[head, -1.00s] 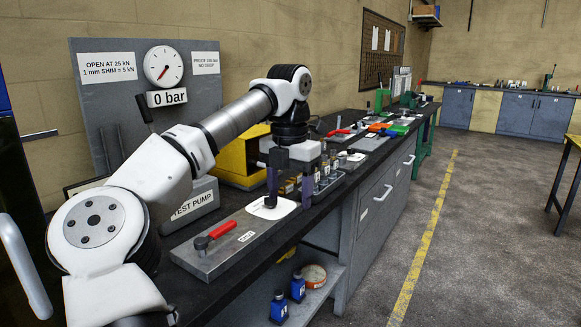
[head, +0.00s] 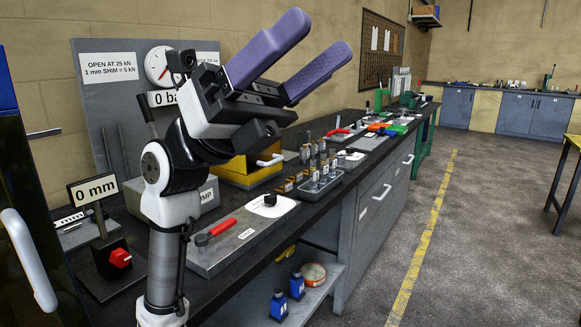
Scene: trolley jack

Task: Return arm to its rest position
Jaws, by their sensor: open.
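My gripper (head: 322,48) is raised high above the left part of the bench, in front of the pressure gauge panel. Its two purple fingers are apart and point up and to the right, with nothing between them. My arm is folded upright at the left, clear of the bench top. Below it a grey plate (head: 232,243) carries a red-handled tool (head: 222,228) and a white pad (head: 270,206) with a small dark part on it. The arm hides part of the gauge (head: 157,66) and of the test pump (head: 209,192).
The dark bench (head: 340,186) runs away to the right with a rack of small cylinders (head: 319,181) and a yellow box (head: 232,170). A "0 mm" display (head: 93,189) stands at the left. Blue bottles (head: 297,286) stand on the lower shelf. The floor (head: 480,230) at right is clear.

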